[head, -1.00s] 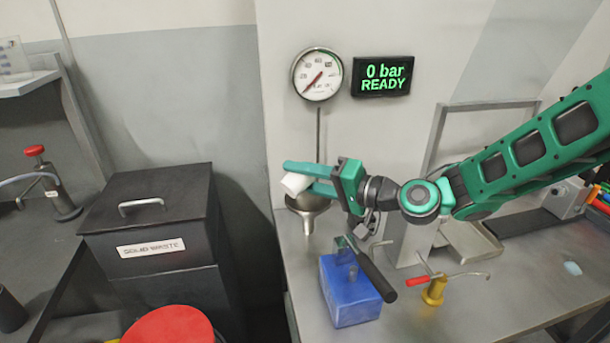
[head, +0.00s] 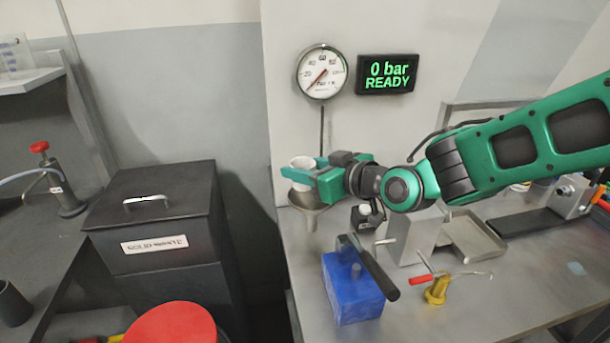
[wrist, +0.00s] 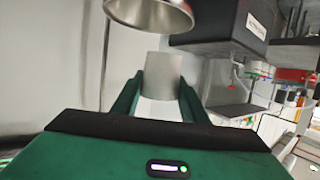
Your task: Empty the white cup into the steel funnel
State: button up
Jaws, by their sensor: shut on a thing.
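The white cup (head: 302,163) is held between the fingers of my gripper (head: 300,175). In the head view it looks close to upright, with its rim up. The cup (wrist: 163,75) also shows between the green fingers in the wrist view. The steel funnel (head: 308,204) stands at the back left of the bench, right below my gripper; its top is partly hidden by the fingers. The funnel (wrist: 150,14) fills part of the upper edge of the wrist view, apart from the cup there. I cannot see what is inside the cup.
A round gauge (head: 322,72) and a "0 bar READY" display (head: 386,75) are on the wall behind. A blue block with a dark handle (head: 350,290) and a yellow valve with a red grip (head: 436,290) stand in front. A black solid waste bin (head: 155,220) is left.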

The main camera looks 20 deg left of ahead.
jog(key=shift+r, duration=1.5)
jog(key=shift+w+d, duration=0.1)
